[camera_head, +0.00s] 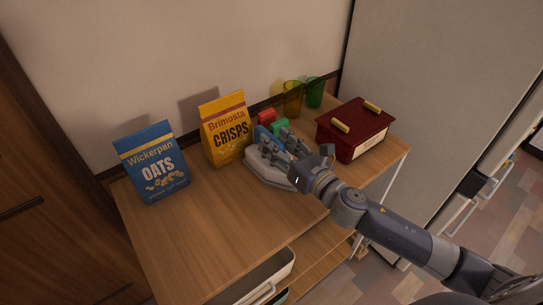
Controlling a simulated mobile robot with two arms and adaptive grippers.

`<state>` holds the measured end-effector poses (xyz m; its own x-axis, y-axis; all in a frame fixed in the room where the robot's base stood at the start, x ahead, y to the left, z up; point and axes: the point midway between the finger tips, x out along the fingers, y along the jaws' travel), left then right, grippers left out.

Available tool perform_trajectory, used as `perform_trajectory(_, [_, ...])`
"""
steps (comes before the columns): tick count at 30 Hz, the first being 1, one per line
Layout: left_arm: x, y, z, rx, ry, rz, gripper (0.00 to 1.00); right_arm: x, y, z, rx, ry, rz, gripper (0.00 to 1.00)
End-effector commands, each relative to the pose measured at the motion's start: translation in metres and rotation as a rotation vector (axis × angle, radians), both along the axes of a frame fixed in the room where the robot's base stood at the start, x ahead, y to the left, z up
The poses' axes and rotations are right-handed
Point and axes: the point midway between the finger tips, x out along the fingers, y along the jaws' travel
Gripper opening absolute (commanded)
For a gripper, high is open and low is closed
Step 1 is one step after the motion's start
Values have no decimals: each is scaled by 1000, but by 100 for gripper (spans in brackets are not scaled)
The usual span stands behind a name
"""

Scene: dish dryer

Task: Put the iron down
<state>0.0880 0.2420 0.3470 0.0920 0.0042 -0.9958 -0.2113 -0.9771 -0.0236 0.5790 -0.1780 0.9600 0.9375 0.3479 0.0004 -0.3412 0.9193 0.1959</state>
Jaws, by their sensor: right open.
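A pale grey-white object with a rounded edge (262,171), which looks like the iron, rests on the wooden top of the cabinet (232,219), near the middle. My right gripper (278,147) reaches over it from the right with its fingers apart. The fingers and wrist hide part of the object, and I cannot tell whether they touch it. Small blue, green (280,125) and red (266,117) parts show just behind the fingers; whether they belong to the object is unclear. My left gripper is not in view.
A blue oats bag (152,163) and a yellow crisps bag (226,131) stand left. Yellow (292,99) and green (315,92) cups stand behind, and a dark red box (354,130) stands right. The front left top is clear. A white drawer (262,277) is open below.

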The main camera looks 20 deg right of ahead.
Motion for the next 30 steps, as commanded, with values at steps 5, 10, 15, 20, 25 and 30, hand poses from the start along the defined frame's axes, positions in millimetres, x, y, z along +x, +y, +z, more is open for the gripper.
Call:
perform_trajectory(5, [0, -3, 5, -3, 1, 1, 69, 18, 7, 1, 0, -1, 1, 42])
perform_trajectory(10, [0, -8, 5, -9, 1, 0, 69, 20, 8, 0, 0, 0, 1, 42])
perform_trajectory(15, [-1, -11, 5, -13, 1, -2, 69, 20, 8, 0, 0, 0, 1, 31])
perform_trajectory(20, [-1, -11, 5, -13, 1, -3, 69, 20, 8, 0, 0, 0, 1, 0])
perform_trajectory(25, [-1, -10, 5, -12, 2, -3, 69, 20, 8, 0, 0, 0, 1, 0])
perform_trajectory(30, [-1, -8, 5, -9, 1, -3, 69, 21, 8, 4, 2, -7, 2, 0])
